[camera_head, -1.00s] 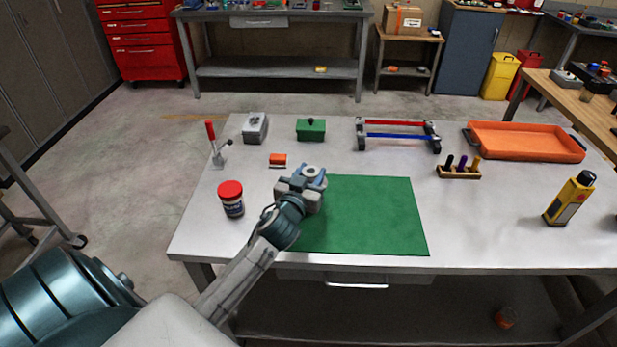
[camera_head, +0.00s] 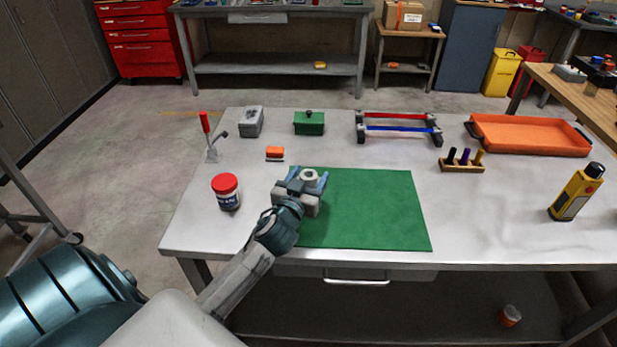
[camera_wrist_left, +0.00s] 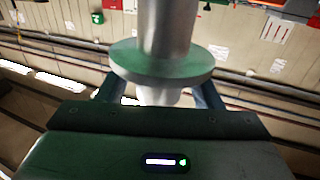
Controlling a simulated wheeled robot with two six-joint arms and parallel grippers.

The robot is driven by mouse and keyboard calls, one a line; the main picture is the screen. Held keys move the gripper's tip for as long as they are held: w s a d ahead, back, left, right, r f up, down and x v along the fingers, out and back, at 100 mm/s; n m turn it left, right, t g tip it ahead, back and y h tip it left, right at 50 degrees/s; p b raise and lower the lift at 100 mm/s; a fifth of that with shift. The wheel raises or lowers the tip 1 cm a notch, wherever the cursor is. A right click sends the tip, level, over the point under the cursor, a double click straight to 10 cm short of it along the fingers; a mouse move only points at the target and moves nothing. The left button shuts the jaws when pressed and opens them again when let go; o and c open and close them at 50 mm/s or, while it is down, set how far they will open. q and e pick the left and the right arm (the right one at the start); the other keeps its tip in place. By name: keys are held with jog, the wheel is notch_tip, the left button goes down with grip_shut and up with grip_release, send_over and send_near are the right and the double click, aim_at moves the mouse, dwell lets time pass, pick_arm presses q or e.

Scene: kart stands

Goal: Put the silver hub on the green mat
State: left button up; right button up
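The silver hub (camera_head: 309,176) is between the fingers of my left gripper (camera_head: 307,181), at the back left corner of the green mat (camera_head: 375,212). In the left wrist view the hub (camera_wrist_left: 163,65) shows a round shaft, a wide flange and a narrower end. The gripper's fingers (camera_wrist_left: 157,97) are at both sides of that narrower end, below the flange, and look shut on it. The hub appears to be held above the table; its exact height over the mat cannot be told. The mat is flat and bare. My right gripper is not in view.
A red-capped jar (camera_head: 227,192) stands left of my gripper, an orange block (camera_head: 275,154) behind it. A peg holder (camera_head: 462,165) and orange tray (camera_head: 528,136) are right.

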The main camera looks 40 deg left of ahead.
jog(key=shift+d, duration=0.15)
pick_arm(q)
jog(key=shift+r+p, duration=0.3)
jog(key=shift+r, duration=0.1)
jog(key=b+v, duration=0.3)
jog(key=v, duration=0.9)
jog(key=shift+f+b, duration=0.2)
jog(key=shift+b, duration=0.2)
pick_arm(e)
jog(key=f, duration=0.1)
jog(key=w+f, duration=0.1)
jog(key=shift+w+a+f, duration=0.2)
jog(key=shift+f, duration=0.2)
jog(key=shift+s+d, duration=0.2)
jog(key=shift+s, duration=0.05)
